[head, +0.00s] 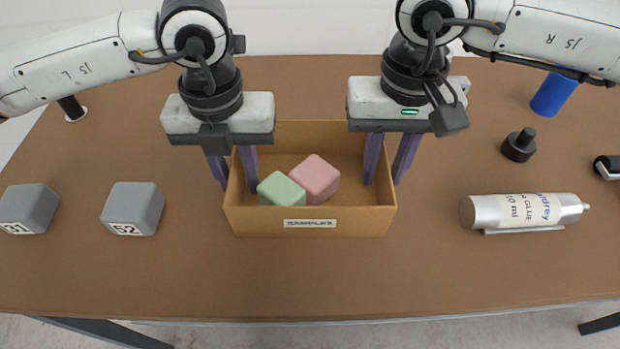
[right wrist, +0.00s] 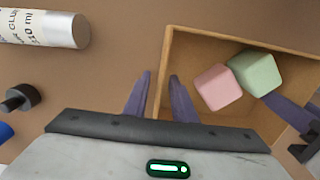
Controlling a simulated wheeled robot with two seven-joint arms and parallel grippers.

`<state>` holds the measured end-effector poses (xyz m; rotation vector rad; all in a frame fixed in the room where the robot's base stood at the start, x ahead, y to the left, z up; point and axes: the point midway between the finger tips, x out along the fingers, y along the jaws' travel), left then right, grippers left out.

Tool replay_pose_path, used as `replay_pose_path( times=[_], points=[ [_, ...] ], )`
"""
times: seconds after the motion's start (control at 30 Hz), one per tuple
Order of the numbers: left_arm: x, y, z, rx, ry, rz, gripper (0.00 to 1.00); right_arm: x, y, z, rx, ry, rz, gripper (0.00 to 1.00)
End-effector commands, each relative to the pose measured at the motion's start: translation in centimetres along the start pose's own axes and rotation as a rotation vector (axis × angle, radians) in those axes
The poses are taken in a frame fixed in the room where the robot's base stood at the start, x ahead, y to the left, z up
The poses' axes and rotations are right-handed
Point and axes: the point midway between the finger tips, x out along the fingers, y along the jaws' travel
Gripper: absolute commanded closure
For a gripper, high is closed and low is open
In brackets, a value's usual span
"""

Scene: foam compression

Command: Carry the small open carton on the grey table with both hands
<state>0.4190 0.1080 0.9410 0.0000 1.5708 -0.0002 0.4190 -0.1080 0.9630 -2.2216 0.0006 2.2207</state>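The small open carton (head: 310,222) is tan with a "SAMPLES" label on its front wall and stands on the table (head: 140,275), which looks brown here. A green foam block (head: 280,190) and a pink foam block (head: 316,178) lie inside, touching or nearly so. My left gripper (head: 237,188) is open, its purple fingers on either side of the carton's left wall. My right gripper (head: 383,183) is open, its fingers on either side of the right wall. In the right wrist view, that wall (right wrist: 164,75) runs between the right fingers (right wrist: 160,82) with gaps visible.
Two grey numbered blocks, (head: 28,209) and (head: 133,209), stand at the left. A silver glue tube (head: 525,210), a black knobbed piece (head: 519,147) and a blue cylinder (head: 553,95) are at the right. The table in front of the carton is clear.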

Motion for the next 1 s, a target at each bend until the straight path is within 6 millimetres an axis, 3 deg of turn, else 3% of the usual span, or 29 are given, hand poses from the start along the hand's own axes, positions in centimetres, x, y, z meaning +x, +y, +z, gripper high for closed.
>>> replay_pose_path(
  times=[0.03,0.13,0.57,1.0],
  points=[
    [0.0,0.0,0.0,0.0,0.0,0.0,0.85,0.0,0.0,0.0,0.0,0.0,0.0,0.85],
    [0.0,0.0,0.0,0.0,0.0,0.0,1.0,0.0,0.0,0.0,0.0,0.0,0.0,1.0],
    [-0.3,0.0,0.0,0.0,0.0,0.0,1.0,-0.3,0.0,0.0,0.001,0.0,0.0,1.0],
    [-4.4,0.0,0.0,0.0,0.0,0.0,1.0,-4.4,0.0,0.0,0.001,0.0,0.001,1.0]
  ],
)
